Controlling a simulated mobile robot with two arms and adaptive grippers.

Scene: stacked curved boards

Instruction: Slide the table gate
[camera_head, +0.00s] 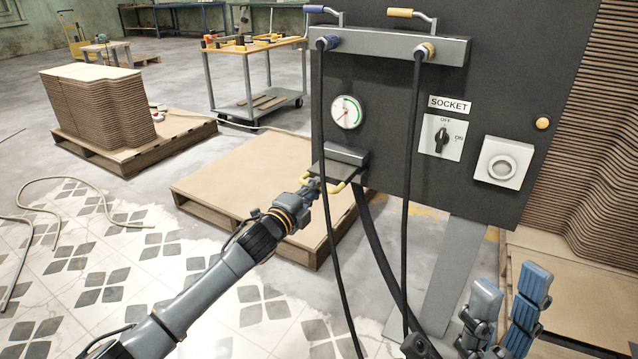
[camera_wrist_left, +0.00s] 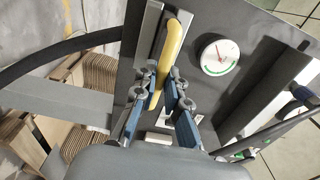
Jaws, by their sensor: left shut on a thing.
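A dark grey gate plate (camera_head: 326,173) with a yellow handle (camera_head: 357,176) sits low on the left side of the black panel. My left gripper (camera_head: 318,186) is at this handle. In the left wrist view the yellow handle (camera_wrist_left: 172,55) runs between the blue fingers of my left gripper (camera_wrist_left: 162,80), which are shut on it; the fingers hide part of it in the head view. My right gripper (camera_head: 508,290) is at the lower right, below the panel, its blue-grey fingers apart and nothing between them.
The black panel (camera_head: 385,190) carries a round gauge (camera_head: 346,112), a socket switch (camera_head: 441,137) and a white round-faced box (camera_head: 501,163). Two black cables hang from the top bar (camera_head: 385,45) in front of it. An empty pallet (camera_head: 240,185) stands behind my left arm.

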